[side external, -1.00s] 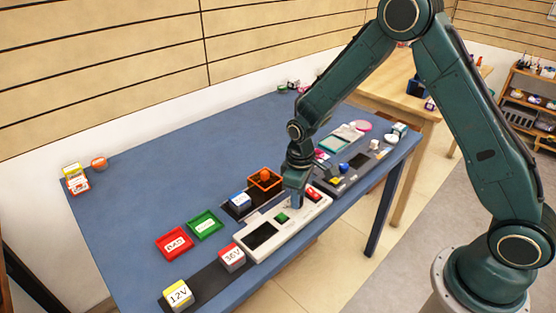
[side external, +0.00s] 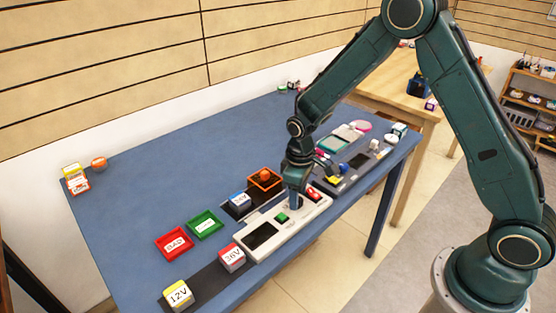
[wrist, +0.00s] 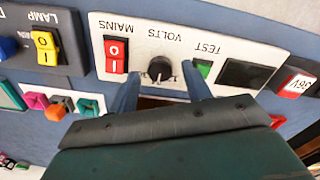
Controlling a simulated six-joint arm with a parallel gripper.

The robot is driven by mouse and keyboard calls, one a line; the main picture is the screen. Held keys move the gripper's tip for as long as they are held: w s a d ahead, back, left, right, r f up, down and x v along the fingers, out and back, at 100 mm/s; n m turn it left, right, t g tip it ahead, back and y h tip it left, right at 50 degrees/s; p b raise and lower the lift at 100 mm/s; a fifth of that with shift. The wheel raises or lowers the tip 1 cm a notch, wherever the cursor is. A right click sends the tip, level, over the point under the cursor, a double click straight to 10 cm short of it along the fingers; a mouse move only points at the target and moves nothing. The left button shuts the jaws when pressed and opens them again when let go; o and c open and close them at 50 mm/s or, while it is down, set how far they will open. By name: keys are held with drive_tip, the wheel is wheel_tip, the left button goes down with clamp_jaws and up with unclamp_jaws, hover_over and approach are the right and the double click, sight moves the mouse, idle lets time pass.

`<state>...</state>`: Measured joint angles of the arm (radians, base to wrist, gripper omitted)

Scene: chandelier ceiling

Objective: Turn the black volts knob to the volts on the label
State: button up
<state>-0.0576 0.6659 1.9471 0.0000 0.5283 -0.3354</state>
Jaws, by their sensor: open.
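The black volts knob (wrist: 160,68) sits on the white tester panel (wrist: 140,30) under the printed word VOLTS, seen upside down in the wrist view. Its pointer mark is visible, but the scale around it is partly hidden and too small to read. My gripper (wrist: 161,76) is open, with one blue finger on each side of the knob and a gap to it. In the side view my gripper (side external: 295,201) is over the panel (side external: 262,250) and hides the knob. A red-topped 36V block (side external: 232,257) and a yellow-topped 12V block (side external: 178,294) lie on the dark strip.
The panel also carries a red MAINS switch (wrist: 116,54), a green TEST button (wrist: 203,69) and a dark screen (wrist: 245,74). A lamp panel (wrist: 35,25) stands beside it. Red (side external: 158,250) and green (side external: 191,232) trays are behind.

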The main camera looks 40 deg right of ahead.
sight(300, 200)
wheel_tip(300, 200, up, 13)
idle(0.6)
drive_tip(key=shift+r, duration=0.1)
drive_tip(key=s+d+r+m+t, duration=0.2)
drive_tip(key=s+r+t, duration=0.1)
drive_tip(key=s+r, duration=0.9)
drive_tip(key=s+r+m+t, duration=0.1)
drive_tip(key=s+m+t, duration=0.1)
drive_tip(key=s, duration=1.1)
drive_tip(key=shift+s+d+r+m+t, duration=0.2)
drive_tip(key=shift+d+r+m+t, duration=0.1)
drive_tip(key=shift+r, duration=0.1)
drive_tip(key=shift+c, duration=1)
drive_tip(key=shift+w+r, duration=0.1)
drive_tip(key=shift+w, duration=0.05)
